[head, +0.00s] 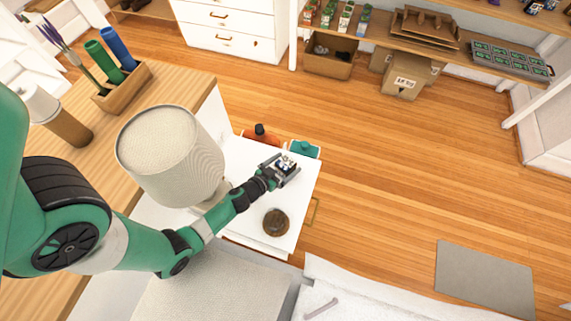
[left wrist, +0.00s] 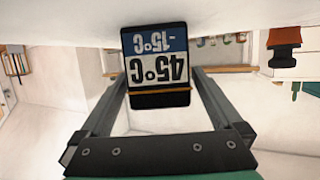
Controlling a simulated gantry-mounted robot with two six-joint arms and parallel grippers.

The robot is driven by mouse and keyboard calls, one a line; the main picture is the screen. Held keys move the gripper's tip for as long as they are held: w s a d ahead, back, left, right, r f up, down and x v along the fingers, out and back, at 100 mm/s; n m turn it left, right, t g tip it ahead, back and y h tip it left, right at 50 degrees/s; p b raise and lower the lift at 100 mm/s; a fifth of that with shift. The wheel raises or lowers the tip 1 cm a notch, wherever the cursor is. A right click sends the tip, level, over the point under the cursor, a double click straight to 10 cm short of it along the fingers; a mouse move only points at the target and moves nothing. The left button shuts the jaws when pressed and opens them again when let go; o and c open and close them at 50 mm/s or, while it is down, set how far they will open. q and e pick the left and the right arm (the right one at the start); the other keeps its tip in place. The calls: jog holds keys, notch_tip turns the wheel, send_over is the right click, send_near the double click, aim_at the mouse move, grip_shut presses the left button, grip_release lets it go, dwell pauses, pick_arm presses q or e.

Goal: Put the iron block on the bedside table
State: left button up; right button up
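The iron block (head: 287,164) is a small dark block with a white, blue and black label. Whether the block touches the tabletop is hard to tell. My left gripper (left wrist: 158,78) also shows in the wrist view. My right gripper is not in view.
A lamp with a pale shade (head: 170,155) stands left of my gripper. A round brown item (head: 276,222) lies on the tabletop, front of the gripper. An orange bottle (head: 261,135) and a teal item (head: 304,149) are near the far edge. Tabletop around the brown item is bare.

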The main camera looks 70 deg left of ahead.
pick_arm(q)
jog(key=shift+r, duration=0.3)
jog(key=p+v, duration=0.4)
jog(key=v, duration=0.8)
jog(key=shift+f+p, duration=0.15)
jog(key=shift+p, duration=0.25)
